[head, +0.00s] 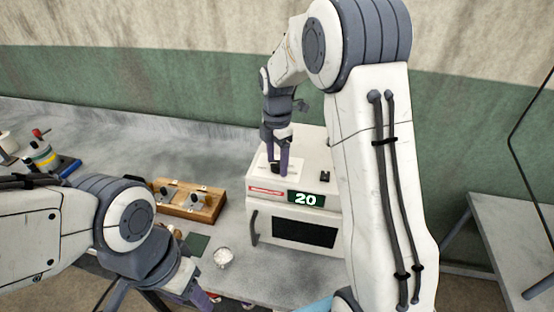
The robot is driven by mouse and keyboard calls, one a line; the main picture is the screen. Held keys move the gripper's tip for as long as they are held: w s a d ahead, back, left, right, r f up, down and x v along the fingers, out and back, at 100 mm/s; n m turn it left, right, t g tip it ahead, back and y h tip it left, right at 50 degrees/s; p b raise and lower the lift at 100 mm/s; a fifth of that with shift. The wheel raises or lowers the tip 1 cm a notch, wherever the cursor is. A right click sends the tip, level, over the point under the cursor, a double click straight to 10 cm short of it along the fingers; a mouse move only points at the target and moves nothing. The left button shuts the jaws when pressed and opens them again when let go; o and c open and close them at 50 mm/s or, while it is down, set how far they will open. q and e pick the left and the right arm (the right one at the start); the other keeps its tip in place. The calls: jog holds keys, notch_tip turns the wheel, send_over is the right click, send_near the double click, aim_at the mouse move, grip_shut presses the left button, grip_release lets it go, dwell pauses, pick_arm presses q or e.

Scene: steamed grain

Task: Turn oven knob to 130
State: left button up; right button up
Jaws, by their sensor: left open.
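The white oven (258,205) stands on the bench in the middle of the head view. Its green display (306,199) reads 20. A small black part (325,176), perhaps a knob or switch, sits on the right of its top. My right gripper (277,166) points down at the left of the oven's top, over a pale plate. A dark part shows at its fingertips; I cannot tell if this is the knob or if the fingers grip it. My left gripper (204,299) is open, low at the bottom edge, partly cut off and away from the oven.
A wooden box (190,207) with metal parts stands left of the oven. A small bowl of white grain (223,257) and a dark green square (198,243) lie in front of it. The back of the bench is clear.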

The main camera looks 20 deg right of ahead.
grip_shut()
